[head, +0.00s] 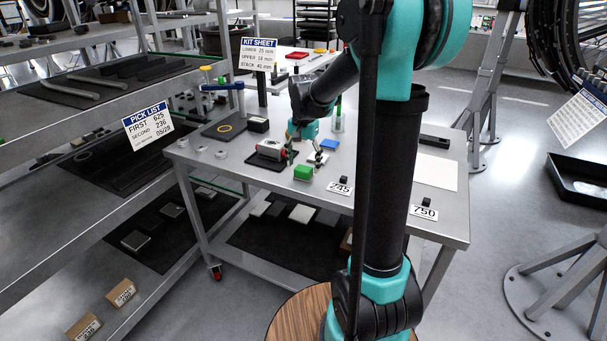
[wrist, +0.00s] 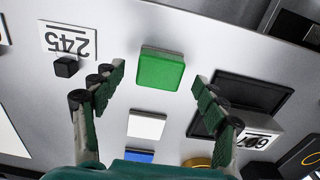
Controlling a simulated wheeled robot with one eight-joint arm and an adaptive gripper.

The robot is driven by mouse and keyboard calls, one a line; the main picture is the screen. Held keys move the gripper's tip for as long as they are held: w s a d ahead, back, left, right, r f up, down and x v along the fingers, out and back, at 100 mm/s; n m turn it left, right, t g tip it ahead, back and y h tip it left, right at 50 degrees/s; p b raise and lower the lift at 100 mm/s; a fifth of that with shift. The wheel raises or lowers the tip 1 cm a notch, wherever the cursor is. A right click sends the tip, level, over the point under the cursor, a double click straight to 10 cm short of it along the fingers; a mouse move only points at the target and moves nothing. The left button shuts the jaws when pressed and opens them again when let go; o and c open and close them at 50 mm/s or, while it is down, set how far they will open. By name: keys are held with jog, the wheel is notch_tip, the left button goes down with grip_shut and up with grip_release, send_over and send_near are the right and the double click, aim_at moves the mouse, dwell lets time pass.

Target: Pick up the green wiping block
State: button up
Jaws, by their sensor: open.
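The green wiping block (head: 303,173) sits on the grey metal table (head: 400,199), near its front edge. In the wrist view the green block (wrist: 161,69) lies flat, beyond and between my fingertips. My gripper (wrist: 158,85) is open and empty, with one finger on each side of the picture. In the head view my gripper (head: 303,145) is small and partly hidden among the things on the table, above and behind the block.
A white block (wrist: 147,125) and a blue block (wrist: 139,156) lie near the green one. A dark tray (wrist: 247,100) is to its right in the wrist view.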

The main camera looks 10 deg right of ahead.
aim_at(303, 168)
jog(key=shift+f, duration=1.2)
jog(key=c, duration=1.2)
jog(key=shift+c, duration=0.2)
jog(key=shift+r, duration=0.1)
notch_tip(303, 168, up, 20)
jog(key=o, duration=0.6)
jog(key=shift+c, duration=0.2)
jog(key=c, duration=0.4)
jog(key=shift+w, duration=0.1)
jog(key=shift+c, duration=0.2)
